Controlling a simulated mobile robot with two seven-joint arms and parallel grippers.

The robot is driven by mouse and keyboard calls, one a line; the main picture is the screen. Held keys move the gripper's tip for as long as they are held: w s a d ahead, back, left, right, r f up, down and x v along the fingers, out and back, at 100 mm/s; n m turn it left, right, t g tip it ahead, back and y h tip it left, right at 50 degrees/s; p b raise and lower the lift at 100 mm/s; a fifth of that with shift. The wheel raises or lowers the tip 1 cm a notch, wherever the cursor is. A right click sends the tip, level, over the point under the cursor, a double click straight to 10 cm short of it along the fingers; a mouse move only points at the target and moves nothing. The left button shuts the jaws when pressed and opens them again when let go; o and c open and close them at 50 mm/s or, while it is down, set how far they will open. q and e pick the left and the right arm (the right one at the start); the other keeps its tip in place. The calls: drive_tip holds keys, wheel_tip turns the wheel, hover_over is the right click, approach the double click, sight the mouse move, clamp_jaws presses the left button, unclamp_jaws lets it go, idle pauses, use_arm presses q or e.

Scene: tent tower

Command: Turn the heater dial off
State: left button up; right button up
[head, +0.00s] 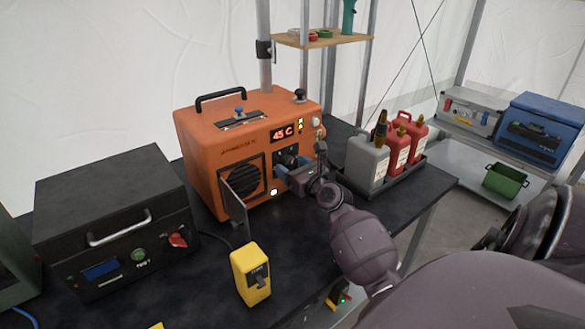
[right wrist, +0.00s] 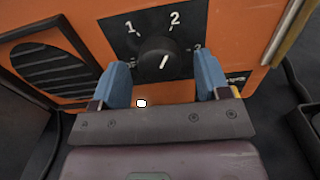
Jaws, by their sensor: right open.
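The orange heater (head: 190,130) stands on the black table with a lit display (head: 284,133) reading 45 C. Its black dial (right wrist: 157,57) shows in the right wrist view, with 1, 2 and a partly hidden 3 around it. The dial's white mark slants up and right, roughly toward 2. My right gripper (right wrist: 160,76) is open, with one blue finger on each side of the dial's lower part. I cannot tell whether the fingers touch it. In the head view, my right gripper (head: 288,173) partly covers the dial area. My left gripper is not in view.
A grey flap (head: 238,205) stands open at the heater's front, left of my gripper. A yellow box (head: 251,275) stands in front. A black box (head: 115,220) is at left. A tray (head: 400,182) with several canisters is close on the right.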

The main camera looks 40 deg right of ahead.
drive_tip(key=shift+w, duration=0.1)
drive_tip(key=c, duration=0.9)
